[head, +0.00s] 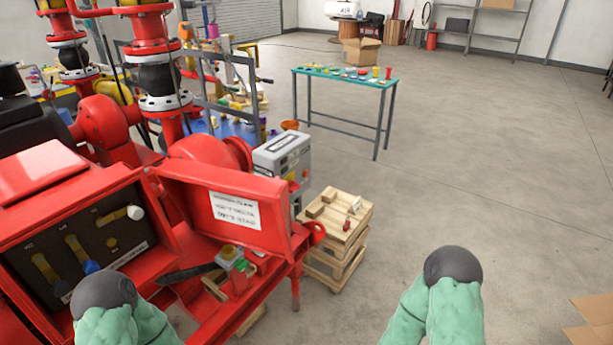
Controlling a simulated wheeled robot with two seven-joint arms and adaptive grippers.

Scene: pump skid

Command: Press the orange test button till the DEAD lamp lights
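I cannot make out a part that is clearly the orange test button or a lamp marked DEAD. A small grey device (230,257) with a greenish top lies on the red shelf below the open red panel. Beside it are small green and red parts (241,275), too small to read. A grey control box (284,153) behind the panel has small yellow and red spots on its side; its labels are unreadable. Both my green-sleeved arms with dark rounded joints show at the bottom edge. Neither gripper's fingers show.
The open red box (85,238) holds a dark panel with yellow and blue handles and a white knob. A dark long-handled tool (188,273) lies on the shelf. Stacked wooden pallets (338,228) and a green-topped table (345,77) stand beyond. The floor at right is mostly clear.

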